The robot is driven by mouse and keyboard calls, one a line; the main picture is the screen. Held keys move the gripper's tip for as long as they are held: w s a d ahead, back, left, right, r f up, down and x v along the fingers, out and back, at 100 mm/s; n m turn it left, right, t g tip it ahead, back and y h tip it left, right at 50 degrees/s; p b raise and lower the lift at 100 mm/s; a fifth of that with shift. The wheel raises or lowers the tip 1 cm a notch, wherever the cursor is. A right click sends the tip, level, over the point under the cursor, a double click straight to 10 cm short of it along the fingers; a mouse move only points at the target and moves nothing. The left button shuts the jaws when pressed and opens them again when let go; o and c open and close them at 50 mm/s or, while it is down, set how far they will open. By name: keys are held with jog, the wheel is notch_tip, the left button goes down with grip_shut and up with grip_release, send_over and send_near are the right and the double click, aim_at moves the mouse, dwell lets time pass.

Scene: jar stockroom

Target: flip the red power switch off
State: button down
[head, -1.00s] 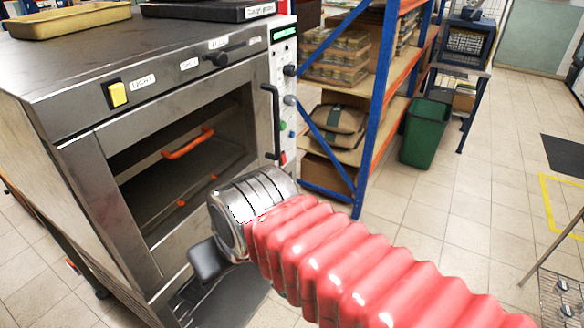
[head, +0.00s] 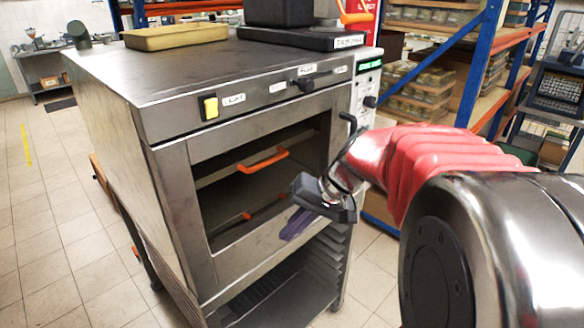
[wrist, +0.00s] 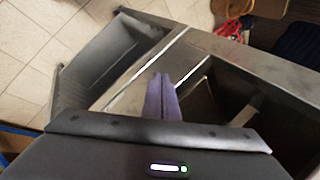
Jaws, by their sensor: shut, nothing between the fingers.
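The red power switch does not show now. The lower part of the oven's white control panel (head: 367,72) is hidden behind my arm in the head view. The steel oven (head: 172,190) stands in the middle, its front window showing orange-handled racks. My gripper (head: 288,232) is in front of the oven's lower window edge, its purple fingers together and empty. In the wrist view my gripper (wrist: 161,77) shows the same shut fingers over the oven's steel frame. I cannot tell whether they touch it.
A yellow rocker switch (head: 210,106) labelled LIGHT and a dark slider (head: 311,81) are on the oven's upper front. A yellow tray (head: 176,37) and a black slab (head: 300,39) lie on top. A blue-and-orange shelf (head: 468,75) stands right.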

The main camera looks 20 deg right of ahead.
jog(key=w+d+f+m+t+y, duration=0.1)
jog(key=w+d+f+m+t, duration=0.15)
jog(key=d, duration=0.45)
jog(key=w+d+f+m+t+y, duration=0.1)
jog(key=w+d+f, duration=0.1)
jog(key=w+d, duration=0.35)
jog(key=w+d+f+m+t, duration=0.1)
jog(key=d+f+t, duration=0.1)
jog(key=d, duration=0.6)
jog(key=s+d+f+m+t+h, duration=0.1)
jog(key=d+f, duration=0.3)
jog(key=d, duration=0.6)
jog(key=s+d+f+m+t+h, duration=0.1)
jog(key=d+f+m+t, duration=0.2)
jog(key=d, duration=0.7)
jog(key=shift+s+d+f+m+t, duration=0.15)
jog(key=shift+s+f+m+t, duration=0.25)
jog(key=shift+t, duration=0.35)
jog(key=shift+w, duration=0.1)
jog(key=x, duration=1.4)
